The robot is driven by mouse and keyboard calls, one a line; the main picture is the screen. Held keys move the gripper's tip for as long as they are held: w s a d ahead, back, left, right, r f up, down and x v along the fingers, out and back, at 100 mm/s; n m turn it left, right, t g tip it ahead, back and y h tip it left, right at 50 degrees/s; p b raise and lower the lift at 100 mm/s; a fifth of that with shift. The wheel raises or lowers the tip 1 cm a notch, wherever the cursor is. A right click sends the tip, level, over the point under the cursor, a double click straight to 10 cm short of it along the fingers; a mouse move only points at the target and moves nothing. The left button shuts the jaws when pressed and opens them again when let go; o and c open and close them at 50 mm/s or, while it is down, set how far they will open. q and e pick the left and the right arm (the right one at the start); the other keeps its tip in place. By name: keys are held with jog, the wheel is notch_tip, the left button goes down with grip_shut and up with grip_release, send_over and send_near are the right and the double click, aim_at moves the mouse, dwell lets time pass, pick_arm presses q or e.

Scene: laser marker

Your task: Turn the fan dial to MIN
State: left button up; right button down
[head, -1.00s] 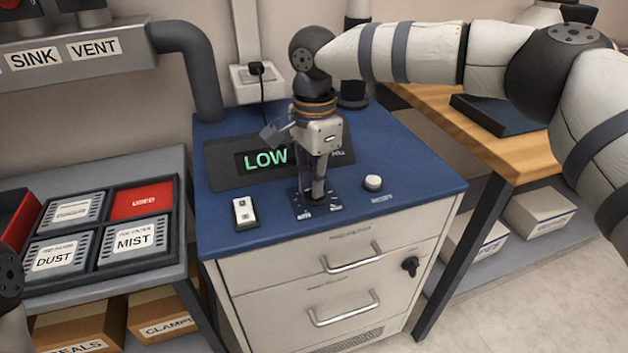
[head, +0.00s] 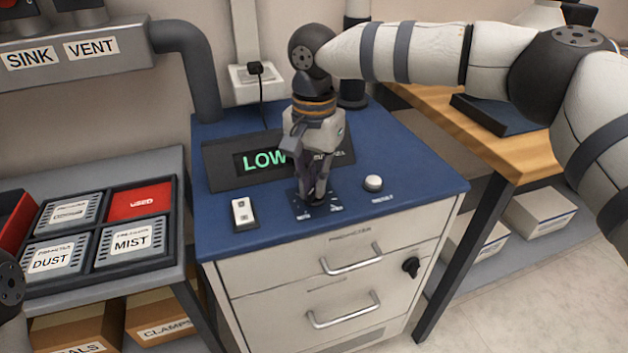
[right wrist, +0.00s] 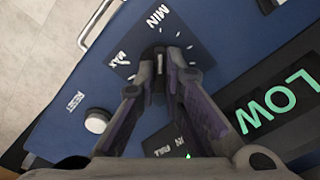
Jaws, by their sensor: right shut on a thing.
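The fan dial sits on a dark plate (head: 303,208) on the blue top of the cabinet; the dial itself is mostly hidden by my fingers. My right gripper (head: 314,197) points down and is shut on the dial. In the right wrist view my right gripper (right wrist: 160,75) has its fingertips around the dial, and the plate (right wrist: 125,58) shows MIN and MAX with tick marks. The pointer's direction cannot be made out. The display (head: 262,160) reads LOW. My left gripper is not in view.
A white switch (head: 243,212) lies left of the dial, and a round RESET button (head: 373,183) right of it. A tray (head: 90,262) with labelled boxes stands on the left bench. Drawer handles (head: 351,259) jut from the cabinet front.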

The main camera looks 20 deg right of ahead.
dwell(0.4)
jog(key=c, duration=1.7)
grip_release()
jog(key=shift+r, duration=0.1)
notch_tip(320, 180, up, 12)
